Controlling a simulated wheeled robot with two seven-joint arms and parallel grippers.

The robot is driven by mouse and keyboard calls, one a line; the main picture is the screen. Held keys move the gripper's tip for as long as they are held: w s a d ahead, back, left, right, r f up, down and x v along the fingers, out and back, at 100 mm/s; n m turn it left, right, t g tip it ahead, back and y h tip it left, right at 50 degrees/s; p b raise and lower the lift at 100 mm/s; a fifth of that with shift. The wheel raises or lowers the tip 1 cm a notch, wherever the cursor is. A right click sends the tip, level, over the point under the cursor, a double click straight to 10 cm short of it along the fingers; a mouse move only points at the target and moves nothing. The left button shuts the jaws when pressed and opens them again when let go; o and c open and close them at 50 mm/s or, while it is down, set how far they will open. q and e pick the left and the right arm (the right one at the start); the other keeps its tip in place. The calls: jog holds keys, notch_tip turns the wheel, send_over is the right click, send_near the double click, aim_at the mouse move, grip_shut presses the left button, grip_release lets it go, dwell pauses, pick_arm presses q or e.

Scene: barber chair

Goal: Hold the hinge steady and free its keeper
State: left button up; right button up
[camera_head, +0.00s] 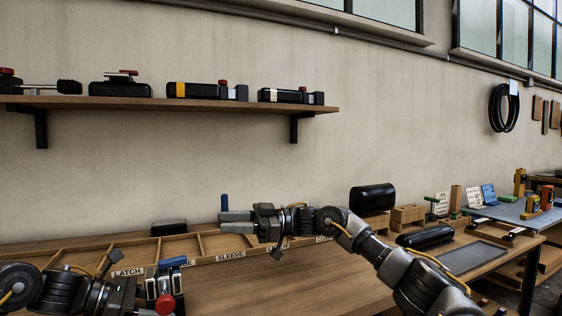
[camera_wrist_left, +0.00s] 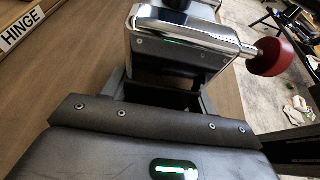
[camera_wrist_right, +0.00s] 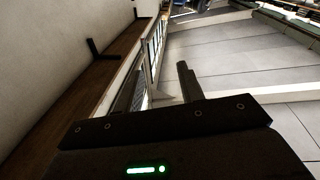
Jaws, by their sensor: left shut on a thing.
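The hinge (camera_head: 151,285) is a dark block with a red knob (camera_head: 165,304) on its near side and a blue piece (camera_head: 172,262) on top. In the left wrist view the hinge (camera_wrist_left: 180,45) shows a chrome top, and the red knob (camera_wrist_left: 270,57) sticks out to the right on a short rod. My left gripper (camera_wrist_left: 160,92) is shut on the hinge. My right gripper (camera_head: 236,222) is to the right of and above the hinge in the head view, pointing left. It is open, and its fingers (camera_wrist_right: 161,88) show nothing between them. I cannot tell which part is the keeper.
A wooden compartment tray (camera_head: 95,247) lies along the back of the bench, labelled LATCH and SLEEVE. A blue upright post (camera_head: 224,202) shows just behind my right fingertips. A wall shelf (camera_head: 170,103) holds several black devices. Black cushions (camera_head: 373,197) and wooden blocks stand at right. The bench middle (camera_head: 290,285) is clear.

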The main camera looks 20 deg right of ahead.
jog(key=w+d+r+m+t, duration=0.1)
jog(key=d+r+m+t, duration=0.1)
jog(key=d+r+t, duration=0.9)
jog(key=shift+w+d+r, duration=0.4)
jog(key=shift+d+r, duration=0.7)
jog(key=shift+r, duration=1.95)
jog(key=shift+o, duration=0.2)
jog(key=n+g+h, duration=0.1)
jog(key=n+g, duration=0.2)
jog(key=g, duration=1.3)
send_near(164, 260)
jog(key=a, duration=0.3)
jog(key=s+a, duration=0.1)
jog(key=a, duration=0.6)
jog(key=shift+s, duration=0.3)
